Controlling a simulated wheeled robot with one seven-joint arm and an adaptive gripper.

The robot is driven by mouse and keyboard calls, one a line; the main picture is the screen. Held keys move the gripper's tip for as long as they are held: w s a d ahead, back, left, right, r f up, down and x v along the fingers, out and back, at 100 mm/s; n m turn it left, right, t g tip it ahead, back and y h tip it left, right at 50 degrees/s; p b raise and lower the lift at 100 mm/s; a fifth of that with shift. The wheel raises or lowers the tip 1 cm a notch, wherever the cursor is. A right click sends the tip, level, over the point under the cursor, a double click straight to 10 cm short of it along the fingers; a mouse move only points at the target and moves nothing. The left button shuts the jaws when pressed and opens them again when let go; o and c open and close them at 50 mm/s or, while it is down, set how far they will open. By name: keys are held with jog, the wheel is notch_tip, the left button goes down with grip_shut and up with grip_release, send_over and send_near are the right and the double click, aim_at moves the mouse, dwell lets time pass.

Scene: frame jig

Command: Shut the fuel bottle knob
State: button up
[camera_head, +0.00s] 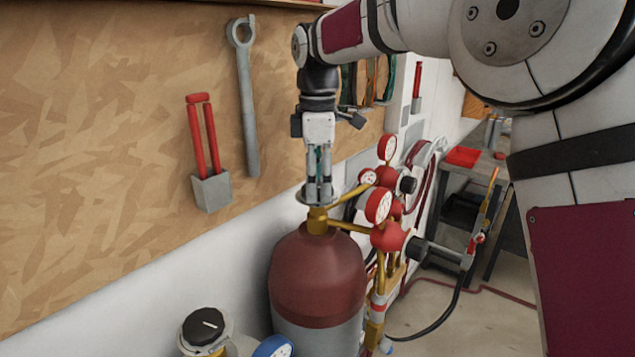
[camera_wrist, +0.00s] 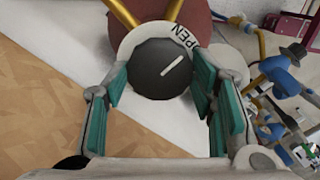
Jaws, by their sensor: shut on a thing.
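The fuel bottle (camera_head: 318,270) is a dark red cylinder with a grey lower part and a brass neck. Its black knob (camera_wrist: 150,62) has a white pointer line slanting up and right. My gripper (camera_head: 319,195) points straight down over the bottle's top. In the wrist view its teal-padded fingers (camera_wrist: 160,80) are shut on the knob, one on each side. The head view mostly hides the knob between the fingers.
Red gauges (camera_head: 379,205) and brass pipes stand close right of the bottle. Another black knob (camera_head: 203,326) is at lower left. A wooden board (camera_head: 100,130) with a wrench (camera_head: 247,100) and red-handled tool (camera_head: 205,140) is behind. A workbench (camera_head: 480,165) stands far right.

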jog(key=m, duration=0.4)
jog(key=shift+m, duration=0.3)
jog(key=m, duration=0.4)
jog(key=shift+m, duration=0.3)
jog(key=m, duration=0.4)
jog(key=shift+m, duration=0.3)
jog(key=m, duration=0.4)
jog(key=shift+r, duration=0.1)
jog(key=m+p, duration=0.1)
jog(key=m, duration=0.4)
jog(key=m+p, duration=0.1)
jog(key=m, duration=0.3)
jog(key=shift+m, duration=0.3)
jog(key=m, duration=0.4)
jog(key=shift+p, duration=0.35)
jog(key=shift+m, duration=2)
